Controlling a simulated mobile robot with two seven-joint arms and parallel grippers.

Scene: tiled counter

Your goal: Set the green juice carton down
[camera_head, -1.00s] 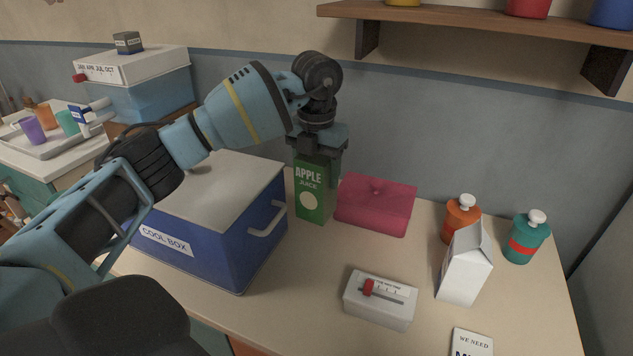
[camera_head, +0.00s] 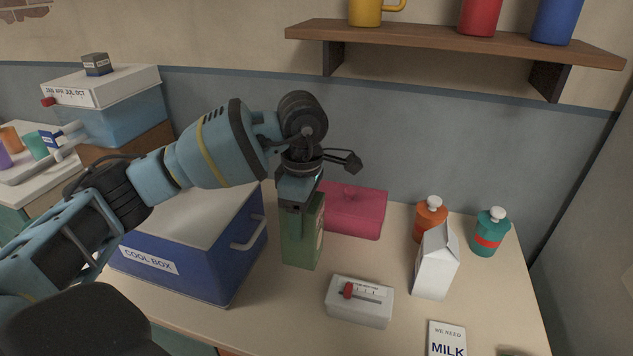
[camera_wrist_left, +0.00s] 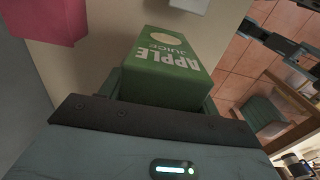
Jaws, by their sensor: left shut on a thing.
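The green apple juice carton (camera_head: 302,235) is upright at the right side of the blue cool box (camera_head: 190,255), in front of the pink box. My left gripper (camera_head: 300,198) is above it, pointing down and shut on its top. The left wrist view shows the carton (camera_wrist_left: 170,68) between the fingers, its APPLE JUICE label visible. I cannot tell whether its base touches the counter (camera_head: 265,310). A dark gripper-like part, perhaps my right gripper (camera_wrist_left: 268,36), shows at the right of the left wrist view; its jaws are unclear.
A pink box (camera_head: 355,212) lies behind the carton. A white box with a red slider (camera_head: 360,303) stands in front right. A white carton (camera_head: 436,262), an orange bottle (camera_head: 430,222) and a teal bottle (camera_head: 490,235) stand further right. A shelf (camera_head: 450,42) overhangs the back.

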